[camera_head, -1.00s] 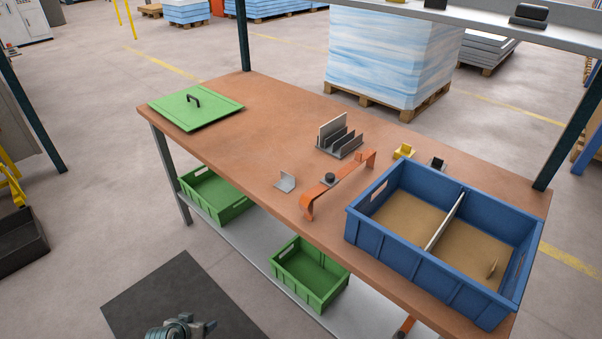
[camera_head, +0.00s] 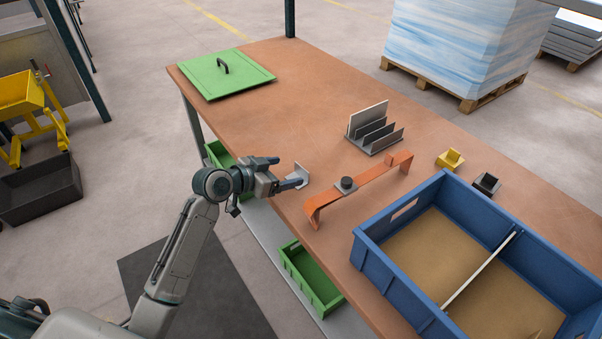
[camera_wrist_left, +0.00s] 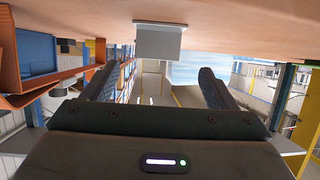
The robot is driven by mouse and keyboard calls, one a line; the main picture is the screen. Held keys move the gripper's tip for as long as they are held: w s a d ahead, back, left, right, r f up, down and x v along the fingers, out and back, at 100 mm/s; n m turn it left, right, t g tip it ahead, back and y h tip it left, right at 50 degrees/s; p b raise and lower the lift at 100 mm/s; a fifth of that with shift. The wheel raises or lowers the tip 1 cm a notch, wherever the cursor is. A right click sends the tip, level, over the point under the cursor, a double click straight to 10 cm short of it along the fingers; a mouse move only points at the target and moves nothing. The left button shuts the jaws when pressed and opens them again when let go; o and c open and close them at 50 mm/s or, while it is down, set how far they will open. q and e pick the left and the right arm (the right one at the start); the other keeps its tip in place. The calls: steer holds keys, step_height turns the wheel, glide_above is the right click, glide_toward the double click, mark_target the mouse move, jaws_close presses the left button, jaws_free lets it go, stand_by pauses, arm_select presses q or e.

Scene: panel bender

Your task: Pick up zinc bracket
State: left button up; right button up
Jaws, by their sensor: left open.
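The zinc bracket (camera_head: 302,172) is a small light-grey L-shaped piece near the front edge of the brown table (camera_head: 262,125). My left gripper (camera_head: 284,173) is open and empty, at the table's front edge just left of the bracket, with its fingers pointing towards it. The fingers partly cover the bracket in the head view. In the left wrist view, which is upside down, the bracket (camera_wrist_left: 158,42) hangs from the tabletop, centred ahead of the open fingers (camera_wrist_left: 156,76) and apart from them. My right gripper is not in view.
An orange bent strip (camera_head: 375,177) with a black knob stands right of the bracket. Behind it is a grey slotted rack (camera_head: 377,145). A blue divided crate (camera_head: 385,265), yellow block (camera_head: 449,160) and black block (camera_head: 486,184) are further right. A green lid (camera_head: 240,78) lies far left.

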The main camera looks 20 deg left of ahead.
mark_target(301, 169)
arm_select(q)
steer(key=shift+w+d+f, duration=0.15)
steer(key=shift+w+d, duration=0.15)
steer(key=shift+w, duration=0.1)
steer(key=shift+w+d+f, duration=0.15)
steer(key=shift+w+f, duration=0.05)
steer(key=shift+w, duration=0.1)
steer(key=p+x, duration=0.2)
steer(key=x, duration=0.3)
steer(key=shift+s+d, duration=0.1)
steer(key=shift+s, duration=0.05)
steer(key=shift+d+f, duration=0.1)
steer(key=shift+f, duration=0.1)
steer(key=shift+c, duration=0.9)
steer(key=c, duration=0.7)
steer(key=shift+c, duration=1)
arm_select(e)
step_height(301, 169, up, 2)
arm_select(q)
steer(key=shift+r, duration=0.1)
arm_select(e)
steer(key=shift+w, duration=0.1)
